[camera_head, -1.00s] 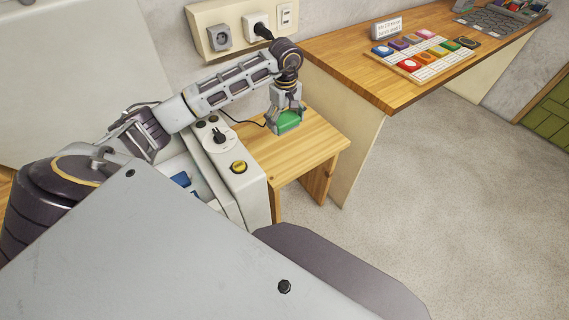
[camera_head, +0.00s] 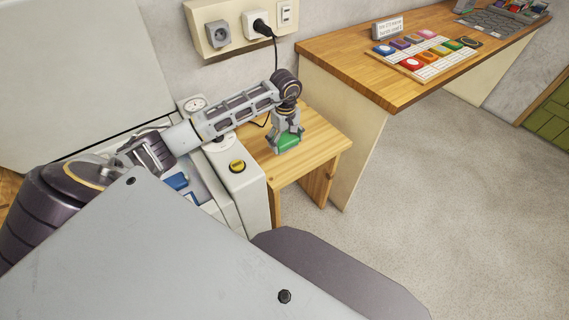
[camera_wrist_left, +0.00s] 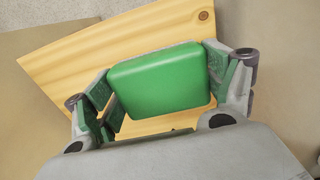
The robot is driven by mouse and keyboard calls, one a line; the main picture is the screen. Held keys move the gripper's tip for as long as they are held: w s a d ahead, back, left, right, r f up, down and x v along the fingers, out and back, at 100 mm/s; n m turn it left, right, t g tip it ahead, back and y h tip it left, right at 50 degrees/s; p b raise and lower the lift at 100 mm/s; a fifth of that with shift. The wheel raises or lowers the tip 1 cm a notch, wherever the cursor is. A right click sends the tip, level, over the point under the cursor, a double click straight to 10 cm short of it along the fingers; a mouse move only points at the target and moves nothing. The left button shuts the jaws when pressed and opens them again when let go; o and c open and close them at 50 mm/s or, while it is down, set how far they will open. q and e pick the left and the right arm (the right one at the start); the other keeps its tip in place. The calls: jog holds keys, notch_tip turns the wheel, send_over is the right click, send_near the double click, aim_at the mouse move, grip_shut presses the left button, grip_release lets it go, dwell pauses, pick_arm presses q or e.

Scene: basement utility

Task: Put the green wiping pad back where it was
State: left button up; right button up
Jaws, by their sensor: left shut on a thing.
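The green wiping pad (camera_head: 288,141) is between the fingers of my left gripper (camera_head: 287,143), which is shut on it. In the head view the pad is over the small wooden table (camera_head: 319,147), low near its top; I cannot tell whether it touches. In the left wrist view the green pad (camera_wrist_left: 160,80) fills the space between the two fingers of my left gripper (camera_wrist_left: 163,92), with the wooden top (camera_wrist_left: 75,60) behind it. My right gripper is not in view.
A white machine with a yellow button (camera_head: 237,166) and a dial stands left of the small table. A wooden desk (camera_head: 350,58) with a board of coloured tiles (camera_head: 425,58) is at the right. A wall socket panel (camera_head: 240,25) is behind. Grey floor is clear at right.

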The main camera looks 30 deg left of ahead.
pick_arm(q)
send_over(285, 164)
notch_tip(285, 164, down, 6)
jog(key=shift+r, duration=0.25)
jog(key=shift+f, duration=0.25)
jog(key=shift+w+f, duration=0.1)
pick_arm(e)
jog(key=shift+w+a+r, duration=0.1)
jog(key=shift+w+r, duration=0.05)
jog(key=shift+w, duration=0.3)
pick_arm(q)
jog(key=shift+f, duration=0.1)
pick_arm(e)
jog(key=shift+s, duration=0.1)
pick_arm(q)
notch_tip(285, 164, down, 2)
jog(key=shift+f, duration=0.75)
jog(key=shift+f+b, duration=0.15)
jog(key=shift+b, duration=0.15)
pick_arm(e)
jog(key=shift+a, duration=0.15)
